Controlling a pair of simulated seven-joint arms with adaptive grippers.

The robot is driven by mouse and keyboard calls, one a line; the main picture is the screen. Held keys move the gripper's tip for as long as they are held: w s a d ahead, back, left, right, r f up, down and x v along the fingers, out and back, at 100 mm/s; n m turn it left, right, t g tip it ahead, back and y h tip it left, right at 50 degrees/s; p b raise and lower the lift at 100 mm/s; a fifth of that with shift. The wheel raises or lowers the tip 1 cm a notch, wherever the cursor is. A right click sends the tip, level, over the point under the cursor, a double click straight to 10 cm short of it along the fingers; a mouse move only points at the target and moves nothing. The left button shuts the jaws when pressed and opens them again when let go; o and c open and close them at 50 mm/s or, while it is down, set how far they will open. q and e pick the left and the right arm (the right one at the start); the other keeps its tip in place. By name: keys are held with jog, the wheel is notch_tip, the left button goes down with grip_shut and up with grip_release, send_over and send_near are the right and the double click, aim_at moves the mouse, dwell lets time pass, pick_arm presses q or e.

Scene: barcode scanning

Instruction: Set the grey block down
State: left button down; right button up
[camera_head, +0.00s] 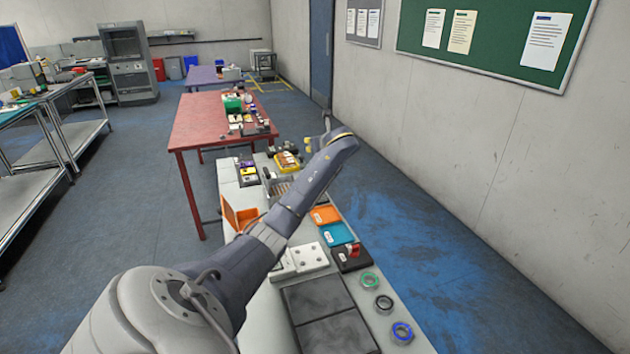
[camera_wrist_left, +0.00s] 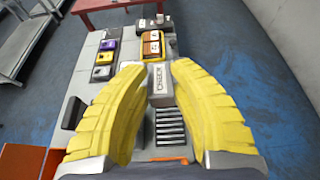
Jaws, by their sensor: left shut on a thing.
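The grey block (camera_wrist_left: 162,86) shows in the left wrist view, between the yellow fingers, with dark lettering on its upper face. My left gripper (camera_wrist_left: 160,72) is shut on it. In the head view my left arm reaches over the bench from the lower left, and the gripper end (camera_head: 318,143) is at the bench's far right part. The block cannot be made out there. Whether its underside touches anything is hidden. My right gripper is in neither view.
A slatted grey rack (camera_wrist_left: 170,128) lies near the block. Yellow and purple boxes (camera_wrist_left: 104,57) and orange boxes (camera_wrist_left: 153,45) stand beyond. An orange bin (camera_head: 240,214), orange tray (camera_head: 326,214), blue tray (camera_head: 337,234) and dark panels (camera_head: 325,310) occupy the bench.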

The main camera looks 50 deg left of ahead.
pick_arm(q)
notch_tip(320, 180, down, 19)
jog(key=shift+f, duration=0.2)
dwell(0.6)
jog(key=c, duration=1.2)
grip_release()
jog(key=shift+f, duration=0.1)
jog(key=shift+d+f, duration=0.1)
jog(key=v, duration=0.6)
jog(key=shift+o, duration=0.8)
jog(key=shift+s+d+r, duration=0.25)
jog(key=shift+d+r, duration=0.05)
jog(key=shift+d, duration=0.25)
